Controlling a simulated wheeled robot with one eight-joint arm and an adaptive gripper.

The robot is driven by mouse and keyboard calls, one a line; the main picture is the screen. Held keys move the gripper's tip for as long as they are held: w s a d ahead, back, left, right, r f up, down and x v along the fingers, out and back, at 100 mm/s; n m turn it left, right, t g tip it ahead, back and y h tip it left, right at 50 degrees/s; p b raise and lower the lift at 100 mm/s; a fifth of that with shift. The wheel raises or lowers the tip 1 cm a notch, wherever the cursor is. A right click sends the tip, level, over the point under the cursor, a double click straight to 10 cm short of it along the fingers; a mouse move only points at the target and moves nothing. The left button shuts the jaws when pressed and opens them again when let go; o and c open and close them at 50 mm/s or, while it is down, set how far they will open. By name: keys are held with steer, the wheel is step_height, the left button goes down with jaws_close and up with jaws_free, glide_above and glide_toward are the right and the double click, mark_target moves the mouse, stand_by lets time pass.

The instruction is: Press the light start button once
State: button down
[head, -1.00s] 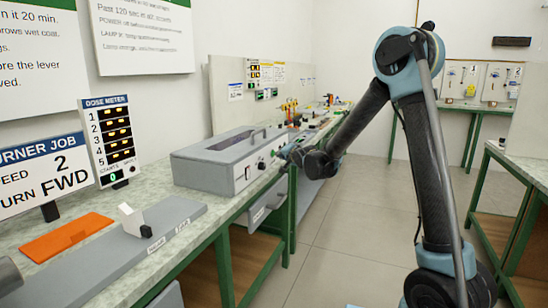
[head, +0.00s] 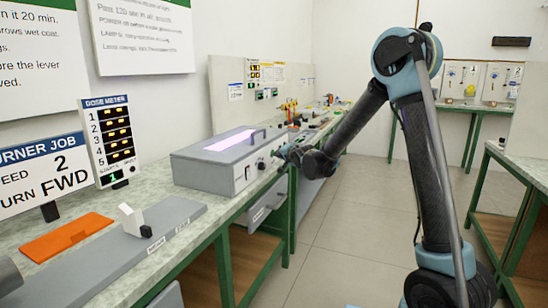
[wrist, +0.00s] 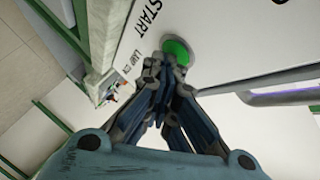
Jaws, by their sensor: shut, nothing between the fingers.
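The grey lamp box (head: 207,178) stands on the left bench, and the window (head: 230,142) in its lid glows pale violet. My gripper (head: 282,153) is shut and empty at the right end of the box's front. In the wrist view, the green start button (wrist: 178,48) sits on a white panel beside the word START. My fingertips (wrist: 168,64) overlap the button's lower edge in the picture; I cannot tell whether they still touch it. The dose meter (head: 106,135) shows a green 1 in its bottom display.
A lever block (head: 131,216) on a grey plate and an orange mat (head: 66,237) lie on the near bench. Small bench items stand beyond the box. The floor (head: 340,240) between the benches is clear.

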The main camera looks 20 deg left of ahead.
steer(key=shift+d, duration=0.1)
steer(key=shift+s+d, duration=0.1)
steer(key=shift+d, duration=0.6)
steer(key=shift+s+d, duration=0.2)
steer(key=shift+d, duration=2.3)
